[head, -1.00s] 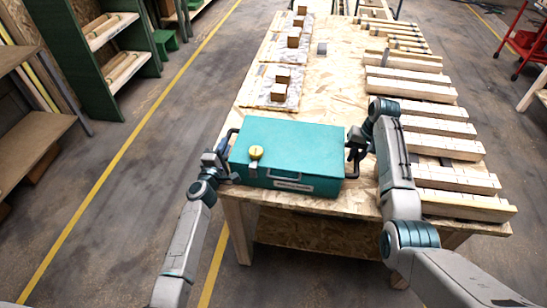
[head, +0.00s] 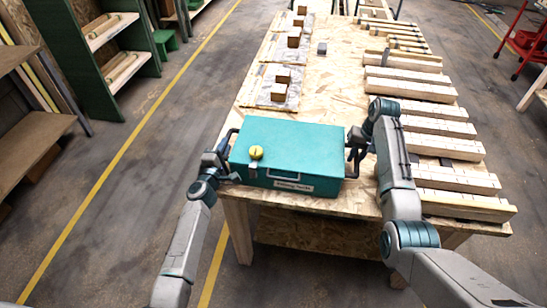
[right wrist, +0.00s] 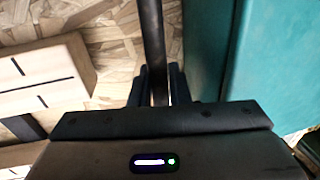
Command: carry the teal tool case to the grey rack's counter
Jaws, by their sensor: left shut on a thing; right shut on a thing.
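The teal tool case (head: 300,149) is at the near end of the wooden table, with a yellow round object (head: 256,152) on its lid and a label on its front. I cannot tell whether it rests on the table or is slightly above it. My left gripper (head: 226,152) is shut on the dark handle at the case's left end. My right gripper (head: 356,150) is shut on the handle at its right end. In the right wrist view the dark handle bar (right wrist: 152,45) runs between my fingers, beside the case's teal side (right wrist: 265,60). The grey rack's counter is not clearly identifiable.
The table (head: 335,80) holds several pale timber beams (head: 410,90) along its right side and small wooden blocks (head: 278,92) at the back left. A green shelf (head: 95,60) and a brown-topped shelf unit (head: 35,150) stand left. Floor between them and the table is clear.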

